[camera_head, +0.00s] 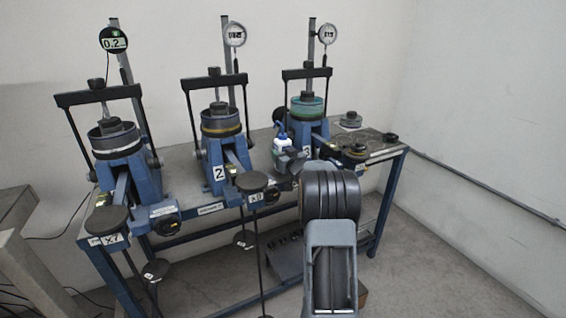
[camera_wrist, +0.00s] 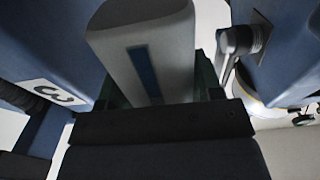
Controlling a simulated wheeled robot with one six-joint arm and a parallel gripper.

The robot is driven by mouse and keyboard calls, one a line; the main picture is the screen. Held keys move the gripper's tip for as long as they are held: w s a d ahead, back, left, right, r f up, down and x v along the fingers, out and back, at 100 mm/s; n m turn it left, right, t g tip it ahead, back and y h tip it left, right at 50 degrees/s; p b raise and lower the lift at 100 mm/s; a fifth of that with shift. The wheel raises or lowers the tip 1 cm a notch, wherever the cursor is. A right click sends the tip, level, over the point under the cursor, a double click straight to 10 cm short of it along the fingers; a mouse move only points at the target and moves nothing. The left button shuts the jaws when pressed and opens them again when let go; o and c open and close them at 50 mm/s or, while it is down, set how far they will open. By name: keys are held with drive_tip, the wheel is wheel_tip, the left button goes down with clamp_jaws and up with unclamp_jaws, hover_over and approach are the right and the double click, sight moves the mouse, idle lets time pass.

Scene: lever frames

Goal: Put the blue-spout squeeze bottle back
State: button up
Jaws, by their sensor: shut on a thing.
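The squeeze bottle (camera_head: 282,143), white with a blue spout, stands roughly upright between frame 2 and frame 3, at the bench's level. My gripper (camera_head: 287,157) is around its lower part, and my arm reaches in from the front right. In the wrist view a pale, rounded body with a dark blue stripe, seemingly the bottle (camera_wrist: 120,50), fills the space between the fingers of my gripper (camera_wrist: 155,95), which is shut on it. The bottle's base is hidden, so I cannot tell whether it touches the bench.
Three blue lever frames stand on the bench (camera_head: 371,157). Frame 2 (camera_head: 218,173) is left of the bottle; frame 3's number plate (camera_wrist: 55,92) is close by in the wrist view. Weights (camera_head: 355,150) lie at the bench's right end. Lever hangers (camera_head: 254,182) jut out in front.

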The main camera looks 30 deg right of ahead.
drive_tip(key=shift+f, duration=1.45)
drive_tip(key=shift+f+b, duration=0.15)
drive_tip(key=shift+b, duration=0.15)
drive_tip(key=o, duration=0.7)
drive_tip(key=shift+o, duration=0.2)
drive_tip(key=shift+s, duration=0.15)
drive_tip(key=s+a, duration=0.1)
drive_tip(key=s, duration=1)
drive_tip(key=shift+s+a, duration=0.3)
drive_tip(key=shift+a, duration=0.05)
